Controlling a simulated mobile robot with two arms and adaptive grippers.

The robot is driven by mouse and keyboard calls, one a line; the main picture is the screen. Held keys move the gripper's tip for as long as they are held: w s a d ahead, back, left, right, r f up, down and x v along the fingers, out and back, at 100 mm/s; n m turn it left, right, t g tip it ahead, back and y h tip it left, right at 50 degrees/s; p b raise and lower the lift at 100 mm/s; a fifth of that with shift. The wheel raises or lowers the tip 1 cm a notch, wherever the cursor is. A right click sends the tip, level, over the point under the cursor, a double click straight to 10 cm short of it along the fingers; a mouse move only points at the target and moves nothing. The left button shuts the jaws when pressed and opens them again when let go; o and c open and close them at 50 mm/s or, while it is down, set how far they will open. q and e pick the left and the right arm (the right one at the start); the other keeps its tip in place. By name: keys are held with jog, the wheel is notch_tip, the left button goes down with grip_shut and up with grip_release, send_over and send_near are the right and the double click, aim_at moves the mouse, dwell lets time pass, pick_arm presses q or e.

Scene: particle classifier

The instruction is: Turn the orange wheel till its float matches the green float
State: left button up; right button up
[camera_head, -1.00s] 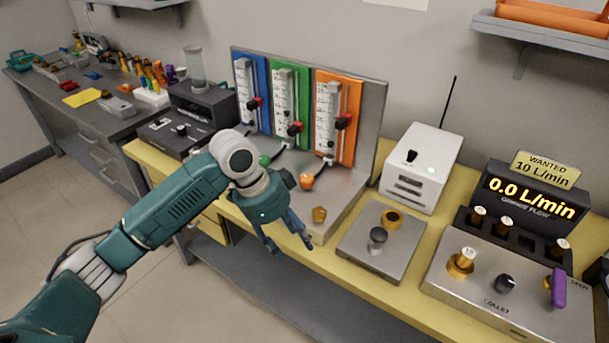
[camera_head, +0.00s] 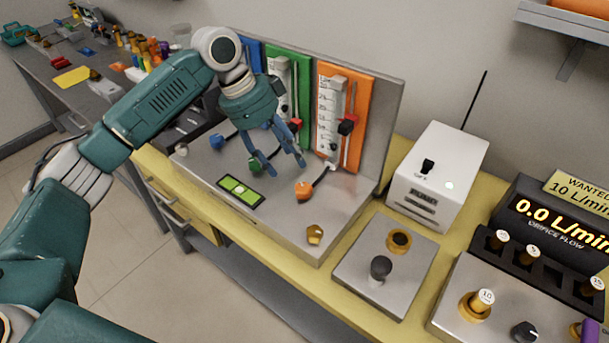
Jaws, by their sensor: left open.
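The orange wheel (camera_head: 304,191) sits on the metal base in front of the orange panel (camera_head: 323,68), joined to it by a dark hose. The green panel (camera_head: 305,77) has a similar scale, partly hidden by my arm, and a red marker (camera_head: 295,126). The floats are too small to tell apart. My left gripper (camera_head: 284,165) is open and empty, fingers pointing down, above and left of the orange wheel. My right gripper is out of view.
A blue wheel (camera_head: 217,141) and a green-screened device (camera_head: 240,191) lie on the base, left of my gripper. A brass piece (camera_head: 315,234) sits at its front corner. A white box (camera_head: 437,177) stands right of the panels. The base between device and brass piece is clear.

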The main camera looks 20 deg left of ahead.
pick_arm(q)
send_over(302, 187)
jog(key=s+a, duration=0.1)
jog(key=a, duration=0.1)
notch_tip(302, 187, down, 4)
jog(key=shift+f, duration=0.15)
jog(key=x, duration=0.3)
jog(key=shift+w+a+p, duration=0.1)
jog(key=shift+p, duration=0.3)
jog(key=shift+x, duration=1.15)
jog(key=shift+w, duration=0.1)
jog(key=shift+c, duration=1.3)
jog(key=c, duration=0.8)
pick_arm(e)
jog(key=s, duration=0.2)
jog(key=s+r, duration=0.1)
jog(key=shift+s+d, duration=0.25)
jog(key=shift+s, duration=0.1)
